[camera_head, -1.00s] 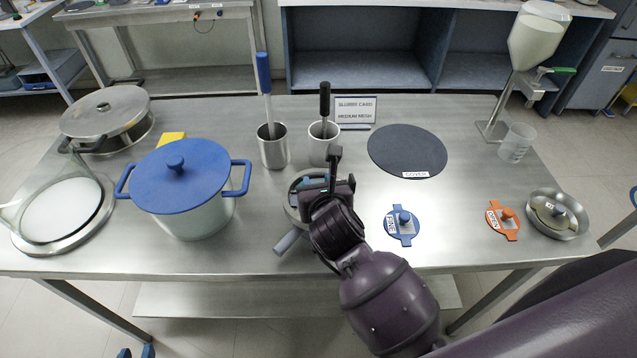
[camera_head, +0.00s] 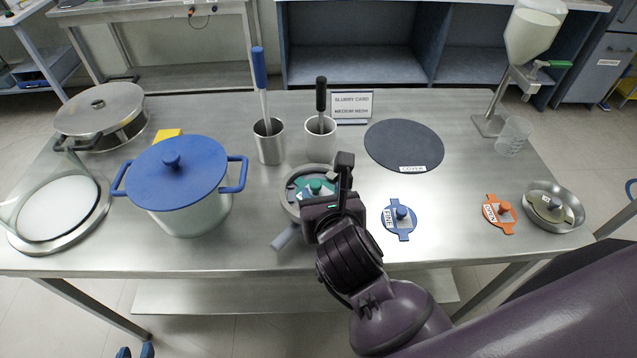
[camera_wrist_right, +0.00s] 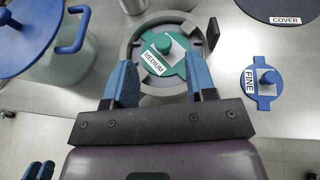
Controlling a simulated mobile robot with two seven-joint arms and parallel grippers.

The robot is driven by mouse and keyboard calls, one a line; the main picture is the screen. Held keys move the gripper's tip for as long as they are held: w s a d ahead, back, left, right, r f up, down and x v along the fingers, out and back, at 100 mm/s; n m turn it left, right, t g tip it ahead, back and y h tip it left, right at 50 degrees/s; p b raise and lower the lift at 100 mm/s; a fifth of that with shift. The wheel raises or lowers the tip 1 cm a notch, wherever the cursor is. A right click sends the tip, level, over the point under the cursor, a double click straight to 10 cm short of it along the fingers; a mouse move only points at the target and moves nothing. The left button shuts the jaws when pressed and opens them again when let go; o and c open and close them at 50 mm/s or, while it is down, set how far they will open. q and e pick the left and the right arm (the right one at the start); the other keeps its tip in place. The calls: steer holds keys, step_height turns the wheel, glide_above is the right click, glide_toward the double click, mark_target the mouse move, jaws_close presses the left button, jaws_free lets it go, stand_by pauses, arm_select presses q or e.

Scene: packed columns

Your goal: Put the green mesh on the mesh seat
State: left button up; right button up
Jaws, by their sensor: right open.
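The green mesh (camera_wrist_right: 166,53), labelled MEDIUM, lies inside the grey ring of the mesh seat (camera_wrist_right: 136,87) and looks flat. Its knob stands up in the middle. In the head view the green mesh (camera_head: 316,188) shows in the mesh seat (camera_head: 288,209), partly hidden by my right arm. My right gripper (camera_wrist_right: 160,64) is open above it, with one blue finger on each side of the knob and nothing between them. My left gripper (camera_head: 136,352) shows only its blue fingertips at the bottom left, apart and empty, off the table's front edge.
A blue-lidded pot (camera_head: 182,185) stands left of the seat. Two metal cups (camera_head: 269,146) (camera_head: 320,143) with handled tools stand behind it. The blue FINE mesh (camera_head: 400,219), orange mesh (camera_head: 500,213) and black cover (camera_head: 404,146) lie to the right.

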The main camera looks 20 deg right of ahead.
steer(key=v, duration=0.3)
steer(key=shift+s+r, duration=0.2)
steer(key=shift+s, duration=0.1)
stand_by(0.4)
